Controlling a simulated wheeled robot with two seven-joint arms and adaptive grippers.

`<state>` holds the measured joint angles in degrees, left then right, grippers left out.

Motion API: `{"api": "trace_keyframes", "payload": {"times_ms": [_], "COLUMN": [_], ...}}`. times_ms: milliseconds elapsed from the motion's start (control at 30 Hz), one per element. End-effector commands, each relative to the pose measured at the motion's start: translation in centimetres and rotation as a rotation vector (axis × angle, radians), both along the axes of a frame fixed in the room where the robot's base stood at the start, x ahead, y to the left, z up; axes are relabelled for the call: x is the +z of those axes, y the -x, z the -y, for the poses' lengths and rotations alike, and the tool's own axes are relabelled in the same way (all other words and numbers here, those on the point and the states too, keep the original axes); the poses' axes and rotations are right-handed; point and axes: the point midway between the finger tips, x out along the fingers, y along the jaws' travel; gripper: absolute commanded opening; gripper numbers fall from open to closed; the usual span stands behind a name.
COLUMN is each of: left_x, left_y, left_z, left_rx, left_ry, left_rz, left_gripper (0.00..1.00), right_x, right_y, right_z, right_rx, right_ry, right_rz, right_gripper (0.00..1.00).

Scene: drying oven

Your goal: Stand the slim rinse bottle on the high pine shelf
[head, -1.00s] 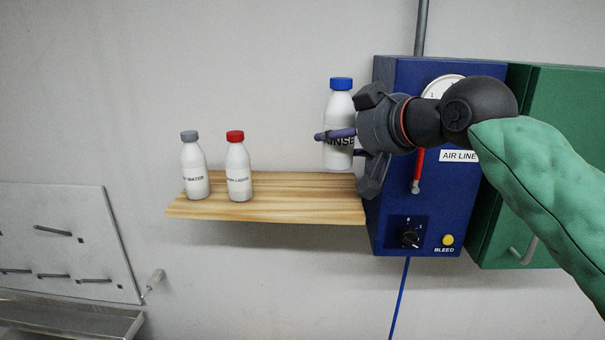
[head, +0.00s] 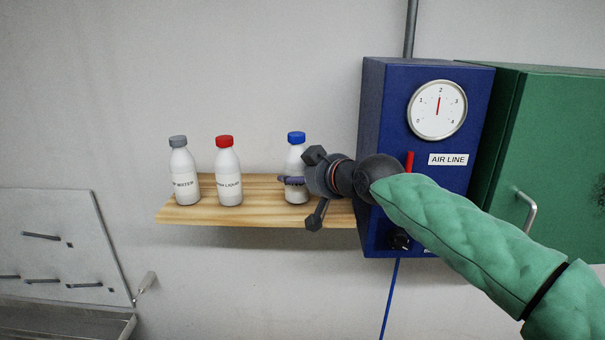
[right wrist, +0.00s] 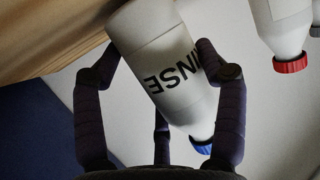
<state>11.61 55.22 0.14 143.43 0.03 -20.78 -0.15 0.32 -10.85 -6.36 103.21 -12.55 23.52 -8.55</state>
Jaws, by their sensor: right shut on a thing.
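The rinse bottle (head: 296,160) is slim and white with a blue cap. It stands upright at the right part of the pine shelf (head: 260,215), its base at the board's surface; whether it bears fully on the wood I cannot tell. My right gripper (head: 292,181) is shut on it from the right, fingers around its middle. In the right wrist view the bottle (right wrist: 165,50) shows its RINSE label between the fingers (right wrist: 158,75), with its base end by the shelf (right wrist: 50,35). My left gripper is not in view.
A grey-capped bottle (head: 184,175) and a red-capped bottle (head: 228,178) stand on the shelf's left part, with bare wood between them and the rinse bottle. A blue air line box (head: 385,110) adjoins the shelf's right end. A green cabinet (head: 550,130) hangs beyond it.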

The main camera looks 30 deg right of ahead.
Motion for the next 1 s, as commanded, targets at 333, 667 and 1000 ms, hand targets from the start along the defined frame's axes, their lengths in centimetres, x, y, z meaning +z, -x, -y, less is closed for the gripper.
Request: {"api": "trace_keyframes", "payload": {"times_ms": [333,667,1000], "left_x": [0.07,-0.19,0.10], "left_y": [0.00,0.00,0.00], "left_z": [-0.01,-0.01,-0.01], "left_rx": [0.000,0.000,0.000], "left_ry": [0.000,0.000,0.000], "left_rz": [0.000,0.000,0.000], "left_gripper": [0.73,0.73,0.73], "right_x": [-0.37,-0.70,-0.42], "right_y": [0.06,0.04,0.03], "right_z": [0.02,-0.01,-0.01], "right_rx": [-0.001,0.000,0.000], "right_ry": [0.000,0.000,0.000], "right_rz": [0.004,0.001,0.001], "right_gripper": [0.28,0.95,0.95]}}
